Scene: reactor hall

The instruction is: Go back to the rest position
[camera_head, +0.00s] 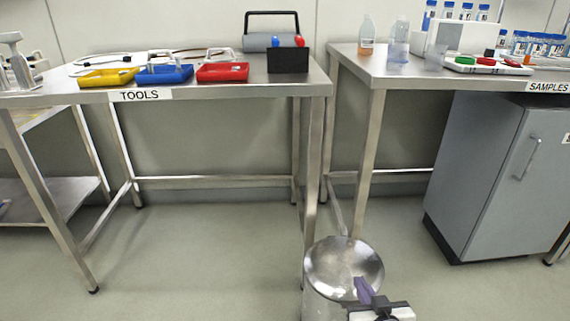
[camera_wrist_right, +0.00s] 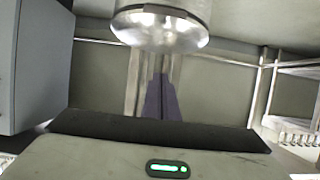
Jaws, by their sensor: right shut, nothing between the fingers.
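My right gripper (camera_head: 364,288) shows at the bottom of the head view, in front of a round metal bin (camera_head: 340,262). Its purple fingers are together with nothing between them. In the right wrist view the shut fingers (camera_wrist_right: 162,95) point towards the table frame, and the bin's shiny round lid (camera_wrist_right: 160,28) shows above them. Whether the gripper touches the bin is not clear. My left gripper is in neither view.
The TOOLS table (camera_head: 215,90) holds yellow (camera_head: 107,77), blue (camera_head: 164,73) and red trays (camera_head: 222,72). The SAMPLES table (camera_head: 400,75) carries bottles and a rack. A grey cabinet (camera_head: 485,175) stands under it. The floor at left front is clear.

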